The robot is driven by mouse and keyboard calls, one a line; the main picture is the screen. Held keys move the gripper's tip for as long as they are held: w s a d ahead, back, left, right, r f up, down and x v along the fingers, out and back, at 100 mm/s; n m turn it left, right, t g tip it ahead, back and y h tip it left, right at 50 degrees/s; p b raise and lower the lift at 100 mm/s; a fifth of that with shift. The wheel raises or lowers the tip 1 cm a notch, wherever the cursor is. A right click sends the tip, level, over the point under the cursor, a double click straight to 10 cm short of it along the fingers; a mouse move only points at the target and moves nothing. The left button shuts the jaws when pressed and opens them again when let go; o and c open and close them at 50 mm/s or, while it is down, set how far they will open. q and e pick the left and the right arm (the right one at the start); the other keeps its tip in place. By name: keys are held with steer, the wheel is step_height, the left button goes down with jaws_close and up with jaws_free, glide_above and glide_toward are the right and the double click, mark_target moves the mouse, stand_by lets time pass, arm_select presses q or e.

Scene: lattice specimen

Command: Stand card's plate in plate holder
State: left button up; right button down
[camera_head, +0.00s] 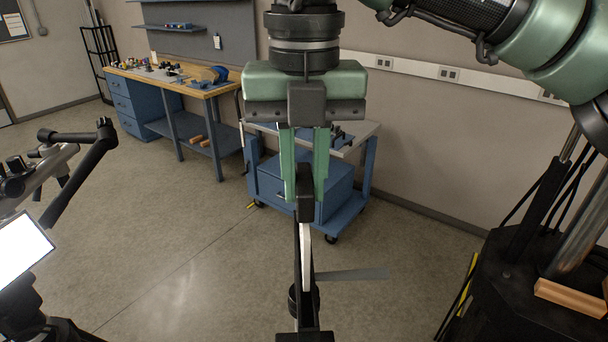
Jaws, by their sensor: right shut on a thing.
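My right gripper (305,192) hangs at the centre of the view with its green fingers pointing down. It is shut on a thin dark piece (305,207), seen nearly edge-on. A narrow white strip (306,258) and black parts continue below it; I cannot tell whether they are joined to it or which is the plate. A grey flat strip (352,274) sticks out to the right there. I cannot make out the plate holder for sure. A small card (217,42) hangs on the back panel. My left gripper is not in view.
A blue cart (342,212) with a grey top stands behind my gripper. A wooden-topped workbench (222,89) with small items is at the back left. A black jointed stand (78,172) and a bright panel (22,252) are at left. Open floor lies between.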

steer(key=shift+f, duration=0.15)
steer(key=shift+f+b, duration=1.15)
steer(key=shift+b, duration=0.1)
steer(key=shift+w, duration=0.1)
stand_by(1.0)
stand_by(0.5)
